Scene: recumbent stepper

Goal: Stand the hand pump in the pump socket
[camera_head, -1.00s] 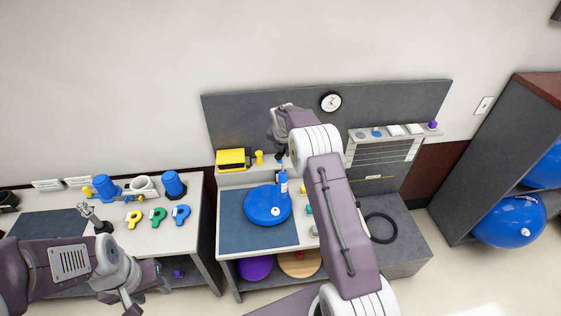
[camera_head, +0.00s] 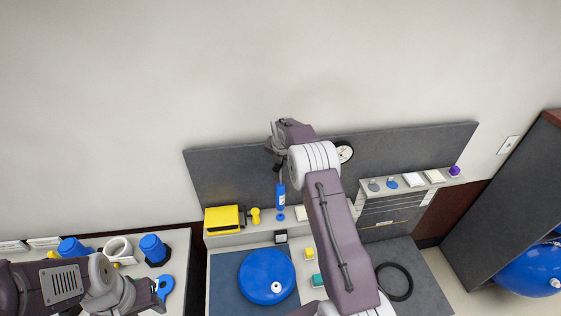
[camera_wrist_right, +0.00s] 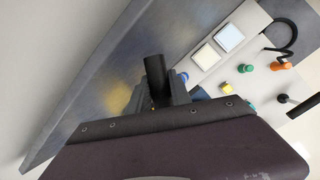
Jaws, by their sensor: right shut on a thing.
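The hand pump (camera_head: 281,197) is a blue cylinder with a pale label, hanging roughly upright in front of the grey back panel. My right gripper (camera_head: 277,166) is shut on its dark top. In the right wrist view, a black handle (camera_wrist_right: 154,72) sticks out between the fingers. Just below the pump, a small round blue piece (camera_head: 281,217) shows at the raised shelf. I cannot tell whether it is the pump's foot or the socket, or whether they touch. My left gripper (camera_head: 158,289) is low at the left, by a blue key-shaped tag (camera_head: 164,287); its jaws are unclear.
The raised shelf (camera_head: 238,240) holds a yellow box (camera_head: 222,219) and a yellow dumbbell-like piece (camera_head: 255,215) left of the pump. A clock (camera_head: 344,152) is behind my right arm.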

